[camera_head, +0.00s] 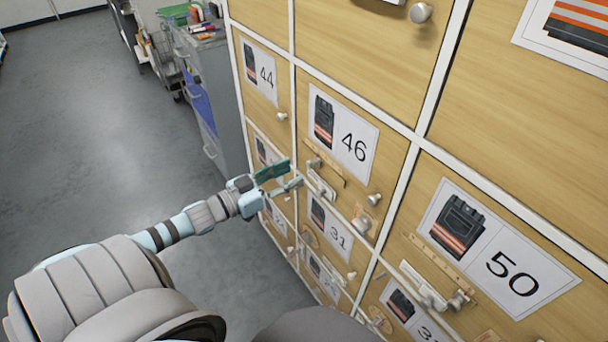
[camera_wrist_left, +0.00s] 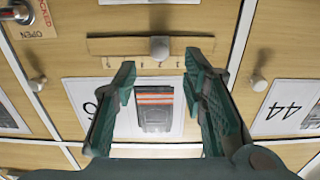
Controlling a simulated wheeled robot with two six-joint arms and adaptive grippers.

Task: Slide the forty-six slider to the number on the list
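The forty-six door's label (camera_head: 343,135) shows a dark vest with orange stripes. Below it is a wooden slider rail (camera_head: 332,174) with a pale knob (camera_head: 315,163). The wrist view, upside down, shows the rail (camera_wrist_left: 110,47) with small ticks and the knob (camera_wrist_left: 159,48) near its middle. The label (camera_wrist_left: 140,125) lies between my fingers there, its number partly covered. My left gripper (camera_head: 287,175) is open and empty, its green fingers left of the rail in the head view. In the wrist view, the gripper's tips (camera_wrist_left: 160,70) straddle the knob's line, apart from it. No list is recognisable. My right gripper is out of view.
Label 44 (camera_head: 260,72) is left of 46, 31 (camera_head: 328,228) below, and 50 (camera_head: 495,245) right. Round door knobs stick out, one on the 46 door (camera_head: 374,199). A turning lock (camera_wrist_left: 22,14) with an OPEN/LOCKED plate shows in the wrist view. Open floor (camera_head: 90,130) lies left.

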